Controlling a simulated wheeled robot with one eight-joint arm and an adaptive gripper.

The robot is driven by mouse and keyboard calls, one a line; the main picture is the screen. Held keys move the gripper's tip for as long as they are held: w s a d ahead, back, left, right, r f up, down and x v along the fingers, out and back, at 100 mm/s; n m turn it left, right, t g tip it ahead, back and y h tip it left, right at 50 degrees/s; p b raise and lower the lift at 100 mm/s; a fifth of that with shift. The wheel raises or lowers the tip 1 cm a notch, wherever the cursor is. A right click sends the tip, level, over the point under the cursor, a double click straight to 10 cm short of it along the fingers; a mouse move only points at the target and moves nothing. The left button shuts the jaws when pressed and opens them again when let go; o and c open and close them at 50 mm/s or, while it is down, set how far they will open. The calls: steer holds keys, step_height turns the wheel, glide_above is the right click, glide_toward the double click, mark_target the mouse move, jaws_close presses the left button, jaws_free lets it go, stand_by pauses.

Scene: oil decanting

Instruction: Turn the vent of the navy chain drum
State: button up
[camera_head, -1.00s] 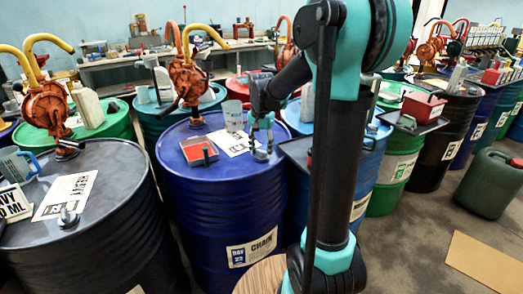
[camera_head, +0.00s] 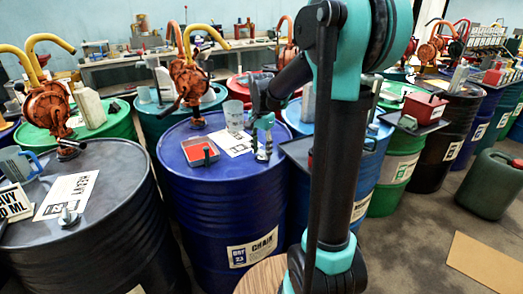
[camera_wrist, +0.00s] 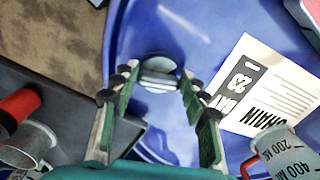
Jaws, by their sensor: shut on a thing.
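The navy chain drum (camera_head: 225,215) stands in the middle of the head view, with a white "CHAIN" label on its side. My gripper (camera_head: 263,155) reaches down to the right part of its lid. In the wrist view my gripper (camera_wrist: 158,76) has its fingers on either side of the vent, a round grey cap (camera_wrist: 158,73), and is shut on it. The vent is hidden behind the fingers in the head view. A white CHAIN card (camera_wrist: 265,88) lies on the lid beside the vent.
On the same lid are a red-lined tray (camera_head: 200,152), a clear measuring jug (camera_head: 234,116) and an orange pump (camera_head: 190,82). A black drum (camera_head: 90,240) stands left, a blue drum (camera_head: 352,165) close on the right. Bare floor (camera_head: 425,225) lies at right.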

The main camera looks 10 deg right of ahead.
mark_target(261, 151)
steer(key=o, duration=1.2)
steer(key=shift+c, duration=0.2)
step_height(261, 151, up, 12)
